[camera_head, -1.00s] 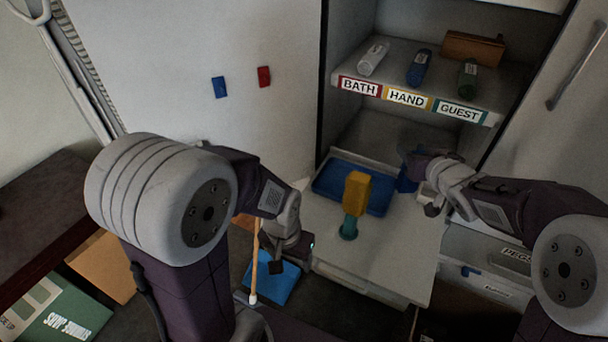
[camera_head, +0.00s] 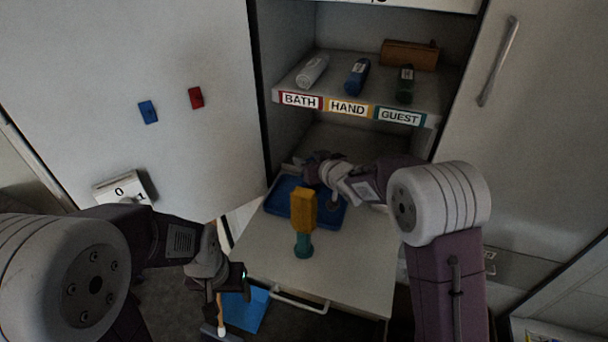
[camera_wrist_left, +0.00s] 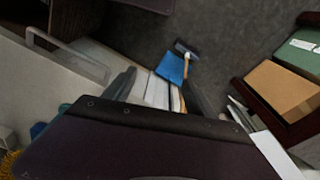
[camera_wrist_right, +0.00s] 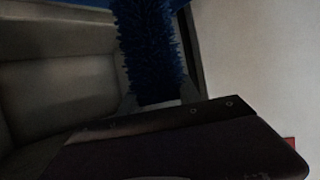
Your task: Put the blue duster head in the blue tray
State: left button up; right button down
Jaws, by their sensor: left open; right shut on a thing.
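The blue duster head (camera_wrist_right: 148,50) shows in the right wrist view as a dark blue shaggy block between the fingers. The arm hides the duster head there. Whether it touches the tray I cannot tell. The tray lies on the pale pull-out surface. My left gripper (camera_head: 222,300) is open and low at the left, in front of the pull-out surface.
A shelf with bottles and labels (camera_head: 349,108) is above and behind. A blue dustpan (camera_head: 245,309) and a wooden-handled brush (camera_wrist_left: 187,60) are on the floor.

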jog(key=f, duration=0.3)
jog(key=a+f+b, duration=0.1)
jog(key=f, duration=0.1)
jog(key=shift+w+f, duration=0.1)
jog(key=shift+w, duration=0.3)
jog(key=c, duration=0.8)
grip_release()
jog(key=shift+c, duration=0.2)
jog(key=v, duration=1.2)
jog(key=shift+r, duration=0.35)
